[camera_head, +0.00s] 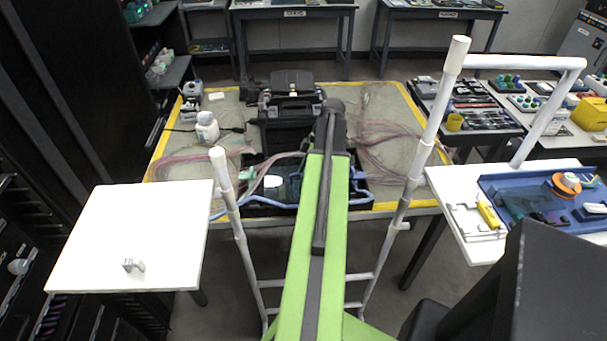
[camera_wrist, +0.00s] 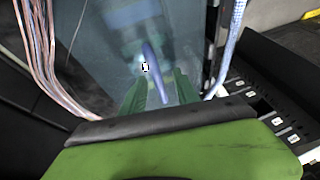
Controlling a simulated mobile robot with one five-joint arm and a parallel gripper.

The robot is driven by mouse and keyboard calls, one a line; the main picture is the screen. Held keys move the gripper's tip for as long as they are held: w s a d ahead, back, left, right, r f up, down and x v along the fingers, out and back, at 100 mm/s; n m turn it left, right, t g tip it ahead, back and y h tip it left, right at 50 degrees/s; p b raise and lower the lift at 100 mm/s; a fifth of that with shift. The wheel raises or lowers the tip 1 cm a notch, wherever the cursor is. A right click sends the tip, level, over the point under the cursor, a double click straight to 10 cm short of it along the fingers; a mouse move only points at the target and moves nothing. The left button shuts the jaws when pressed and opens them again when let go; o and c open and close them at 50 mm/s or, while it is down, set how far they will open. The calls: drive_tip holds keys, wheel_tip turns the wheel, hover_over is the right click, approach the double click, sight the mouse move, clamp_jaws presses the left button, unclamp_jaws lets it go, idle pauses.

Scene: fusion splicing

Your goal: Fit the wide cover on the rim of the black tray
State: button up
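The black tray (camera_head: 364,203) lies at the near edge of the work table, partly behind my green arm. A clear, bluish pane (camera_head: 285,187), which looks like the wide cover, shows at the tray's left part. In the wrist view the pane (camera_wrist: 100,65) fills the upper middle, with a blue-violet bar (camera_wrist: 154,72) on it. My gripper (camera_wrist: 162,76) has its two green fingers apart, one on each side of the bar, with gaps showing. I cannot tell how the pane sits on the rim. The gripper is hidden in the head view.
Pink fibre bundles (camera_wrist: 42,55) run beside the pane, and a pale blue cable (camera_wrist: 228,50) passes at its right. A black splicer (camera_head: 290,98) stands behind the tray. A white bottle (camera_head: 207,126) stands at left. A white side table (camera_head: 135,235) is mostly bare.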

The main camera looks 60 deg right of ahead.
drive_tip(key=p+v, duration=1.5)
drive_tip(key=v, duration=0.2)
drive_tip(key=shift+r+p, duration=0.2)
drive_tip(key=shift+p, duration=0.15)
drive_tip(key=shift+f, duration=0.15)
drive_tip(key=b+x, duration=1.6)
drive_tip(key=x, duration=0.1)
drive_tip(key=shift+f, duration=0.15)
drive_tip(key=shift+r, duration=0.2)
